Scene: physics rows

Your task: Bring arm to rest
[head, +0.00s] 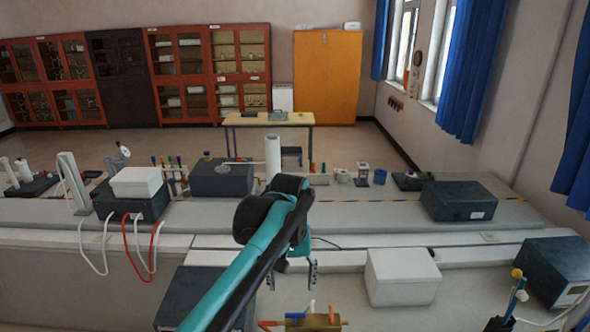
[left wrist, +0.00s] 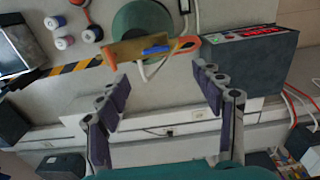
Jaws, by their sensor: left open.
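My teal left arm reaches up from the bottom of the head view and bends down at a black joint. My left gripper (head: 292,278) hangs over the front bench and also shows in the left wrist view (left wrist: 158,82). Its two fingers are spread wide with nothing held between them. A brass-coloured block (head: 313,322) with orange and blue parts is at the bottom edge of the head view. It also shows beyond the fingertips in the left wrist view (left wrist: 140,50), apart from them. My right gripper is not in view.
A white box (head: 402,277) stands right of the gripper on the bench. Dark boxes stand at left (head: 192,298) and far right (head: 555,272). The raised rear bench (head: 350,212) holds several instruments and a white cylinder (head: 273,155). Some bench surface between the boxes is bare.

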